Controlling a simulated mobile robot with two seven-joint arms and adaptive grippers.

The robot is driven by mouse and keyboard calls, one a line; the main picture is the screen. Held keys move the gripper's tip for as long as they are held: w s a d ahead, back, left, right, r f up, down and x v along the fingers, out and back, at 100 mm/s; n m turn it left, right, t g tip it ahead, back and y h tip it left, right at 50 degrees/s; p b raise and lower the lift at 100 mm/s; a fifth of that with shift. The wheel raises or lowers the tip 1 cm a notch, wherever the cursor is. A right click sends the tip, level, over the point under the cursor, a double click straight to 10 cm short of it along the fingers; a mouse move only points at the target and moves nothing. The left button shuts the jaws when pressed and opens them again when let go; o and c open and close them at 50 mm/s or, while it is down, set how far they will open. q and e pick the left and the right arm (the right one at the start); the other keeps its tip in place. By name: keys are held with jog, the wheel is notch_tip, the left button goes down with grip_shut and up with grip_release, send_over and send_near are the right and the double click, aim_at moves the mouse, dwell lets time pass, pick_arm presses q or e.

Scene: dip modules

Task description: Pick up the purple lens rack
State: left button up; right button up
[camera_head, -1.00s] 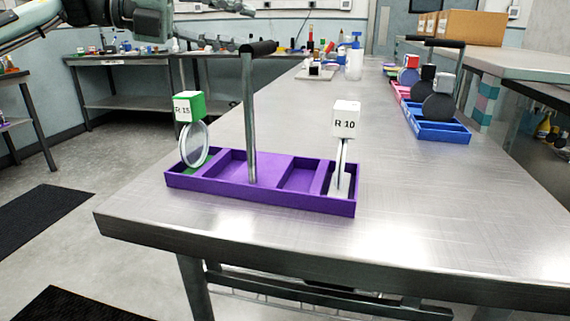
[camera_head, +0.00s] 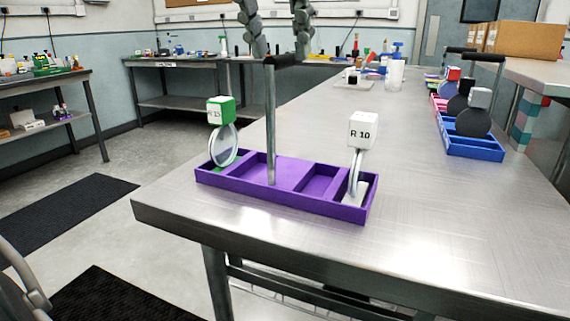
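The purple lens rack (camera_head: 282,200) sits flat near the front edge of the metal table. It has several compartments and an upright grey post with a dark crossbar handle (camera_head: 285,60) on top. A lens with a green-sided block marked R 15 (camera_head: 221,112) stands in its left end, and a lens with a white block marked R 10 (camera_head: 362,132) in its right end. My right gripper is not in view.
A blue rack (camera_head: 474,150) with dark lenses stands at the right, with a pink rack (camera_head: 438,103) behind it. A white bottle (camera_head: 395,75) and small items are farther back. The table right of the purple rack is clear. A side bench (camera_head: 190,60) stands at the back left.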

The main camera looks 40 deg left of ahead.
aim_at(284, 62)
pick_arm(q)
jog(key=x, duration=0.4)
jog(key=shift+w, duration=0.1)
jog(key=shift+c, duration=0.3)
grip_shut()
jog(key=shift+r, duration=0.1)
